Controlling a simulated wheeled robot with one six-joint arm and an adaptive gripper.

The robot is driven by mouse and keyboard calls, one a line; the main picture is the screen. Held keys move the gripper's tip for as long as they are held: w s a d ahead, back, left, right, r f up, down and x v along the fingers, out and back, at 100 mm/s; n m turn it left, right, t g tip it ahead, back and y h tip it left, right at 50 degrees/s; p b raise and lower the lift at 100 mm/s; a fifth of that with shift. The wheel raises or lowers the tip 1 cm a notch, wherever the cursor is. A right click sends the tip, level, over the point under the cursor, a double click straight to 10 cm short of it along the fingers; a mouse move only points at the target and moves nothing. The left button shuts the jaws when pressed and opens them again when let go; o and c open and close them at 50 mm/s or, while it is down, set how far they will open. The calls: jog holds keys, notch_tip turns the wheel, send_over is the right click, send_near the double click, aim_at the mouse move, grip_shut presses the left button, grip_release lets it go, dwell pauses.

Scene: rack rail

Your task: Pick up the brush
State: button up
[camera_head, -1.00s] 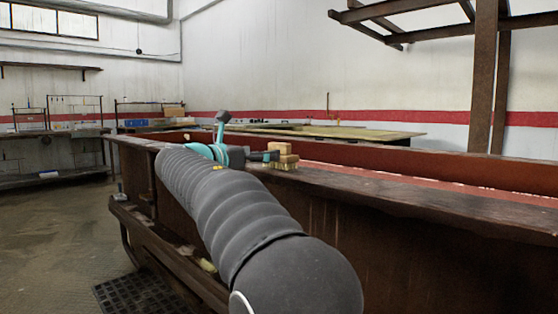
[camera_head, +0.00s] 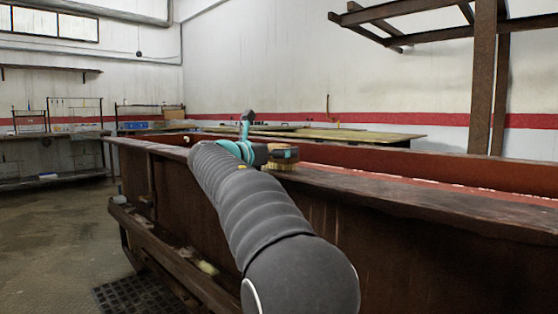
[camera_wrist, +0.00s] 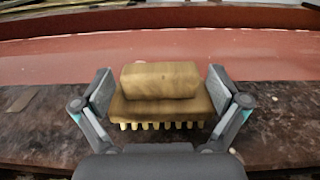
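The brush (camera_wrist: 160,82) is a wooden block with a raised grip and a row of pale bristles pointing down. It is on the dark ledge (camera_wrist: 40,130), and in the head view the brush (camera_head: 283,165) shows just beyond the end of my arm. My gripper (camera_wrist: 160,92) is open, with one finger at each end of the brush in the wrist view. I cannot tell whether the fingers touch it. In the head view my gripper (camera_head: 276,153) overlaps the brush and hides part of it.
A red-brown channel (camera_wrist: 160,55) runs behind the ledge. A rusty post (camera_head: 484,80) rises at the right. A shelf with a lower rail (camera_head: 170,255) runs along the ledge's front. Workbenches (camera_head: 50,165) stand far left; floor is clear at left.

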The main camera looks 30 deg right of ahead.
jog(key=c, duration=1)
jog(key=shift+c, duration=0.2)
